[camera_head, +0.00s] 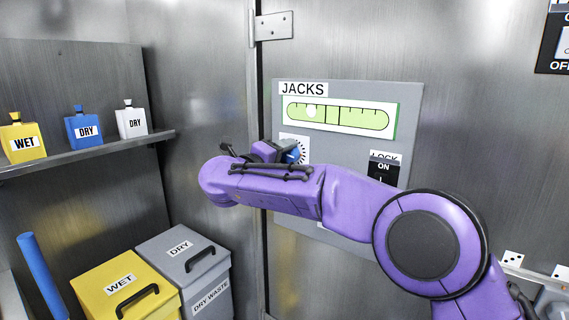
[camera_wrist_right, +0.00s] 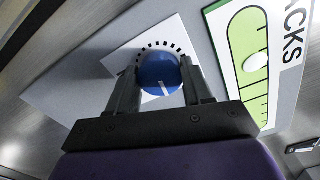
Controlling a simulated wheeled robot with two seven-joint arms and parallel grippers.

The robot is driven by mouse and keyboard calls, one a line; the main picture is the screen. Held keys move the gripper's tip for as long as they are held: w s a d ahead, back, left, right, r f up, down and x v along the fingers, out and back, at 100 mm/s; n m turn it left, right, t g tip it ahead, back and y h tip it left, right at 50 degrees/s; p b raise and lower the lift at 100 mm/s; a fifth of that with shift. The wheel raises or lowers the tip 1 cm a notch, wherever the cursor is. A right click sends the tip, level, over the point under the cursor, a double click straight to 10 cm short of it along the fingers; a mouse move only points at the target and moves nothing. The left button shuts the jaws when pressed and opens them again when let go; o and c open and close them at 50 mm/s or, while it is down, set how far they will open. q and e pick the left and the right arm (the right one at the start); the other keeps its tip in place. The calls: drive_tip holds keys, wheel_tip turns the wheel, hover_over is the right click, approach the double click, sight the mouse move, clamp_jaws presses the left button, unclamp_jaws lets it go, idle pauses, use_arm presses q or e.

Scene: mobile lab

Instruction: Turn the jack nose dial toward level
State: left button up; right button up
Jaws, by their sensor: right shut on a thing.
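The jack nose dial is a blue round knob (camera_wrist_right: 158,72) with a white pointer line, on a white plate with black tick marks. In the right wrist view my right gripper (camera_wrist_right: 157,85) has its two fingers on either side of the knob, shut on it. In the head view the knob (camera_head: 292,153) shows only in part beside my right gripper (camera_head: 285,152). The green level gauge (camera_head: 338,115) on the JACKS panel (camera_head: 410,110) has a white bubble (camera_head: 311,111) left of its centre marks. My left gripper is not in view.
A black LOCK switch (camera_head: 384,168) marked ON is right of the dial, partly behind my right arm. A shelf (camera_head: 90,155) at left holds yellow, blue and white bottles. Yellow WET (camera_head: 105,275) and grey DRY (camera_head: 160,250) bins stand below.

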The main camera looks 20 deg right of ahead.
drive_tip(key=shift+r+m, duration=0.15)
drive_tip(key=shift+m, duration=0.15)
drive_tip(key=o, duration=1)
drive_tip(key=shift+w, duration=0.1)
drive_tip(key=shift+o, duration=0.2)
drive_tip(key=b+v, duration=0.2)
drive_tip(key=v, duration=0.8)
drive_tip(key=shift+a, duration=0.2)
